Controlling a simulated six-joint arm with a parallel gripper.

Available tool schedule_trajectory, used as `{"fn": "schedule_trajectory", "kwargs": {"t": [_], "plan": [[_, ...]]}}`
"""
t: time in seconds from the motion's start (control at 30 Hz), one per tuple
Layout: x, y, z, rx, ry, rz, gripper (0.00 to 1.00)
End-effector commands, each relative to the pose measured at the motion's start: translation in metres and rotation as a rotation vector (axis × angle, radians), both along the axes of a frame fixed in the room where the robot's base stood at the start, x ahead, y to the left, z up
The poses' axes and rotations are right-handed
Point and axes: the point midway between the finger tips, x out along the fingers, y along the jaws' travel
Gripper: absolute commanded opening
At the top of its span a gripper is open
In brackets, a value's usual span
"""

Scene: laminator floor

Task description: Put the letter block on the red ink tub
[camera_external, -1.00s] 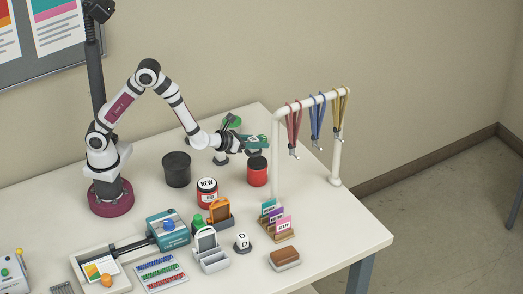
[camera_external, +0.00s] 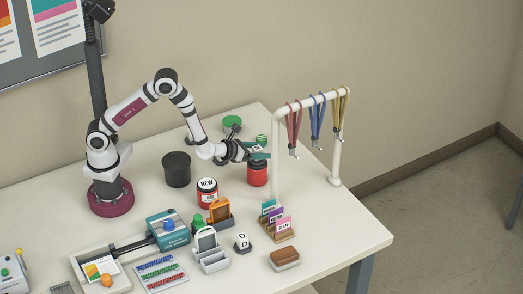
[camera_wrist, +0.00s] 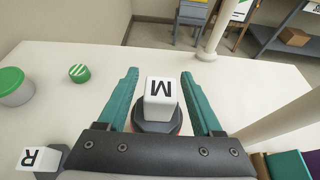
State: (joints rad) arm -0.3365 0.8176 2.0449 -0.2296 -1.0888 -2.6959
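A white letter block marked M (camera_wrist: 161,90) sits on a dark base between my gripper's fingers in the wrist view. It also shows as a small pale shape in the external view (camera_external: 256,149). A little red shows beside the dark base. My gripper (camera_external: 259,154) is low over the red tub (camera_external: 257,176), whose top it partly hides. In the wrist view my gripper's (camera_wrist: 159,73) teal fingers are spread, with a visible gap on each side of the block. I cannot tell exactly how the block's base meets the tub.
Another red tub (camera_external: 207,196) with a label stands left, near a black pot (camera_external: 177,169). A D block (camera_external: 242,241) stands at the front, an R block (camera_wrist: 38,158) beside my gripper. A green-lidded tub (camera_wrist: 13,86) stands behind. A lanyard rack (camera_external: 275,150) stands close on the right.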

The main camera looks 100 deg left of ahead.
Motion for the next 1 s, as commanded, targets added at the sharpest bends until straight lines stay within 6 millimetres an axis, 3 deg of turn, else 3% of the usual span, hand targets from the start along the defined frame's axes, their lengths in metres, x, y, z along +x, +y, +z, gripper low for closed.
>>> {"fn": "schedule_trajectory", "kwargs": {"t": [0.3,0.7,1.0], "plan": [[-0.001,-0.002,0.004,0.000,-0.001,-0.001,0.67],[-0.061,-0.062,0.039,0.001,-0.001,-0.003,0.67],[-0.079,-0.079,0.049,0.000,0.000,0.000,0.67]]}}
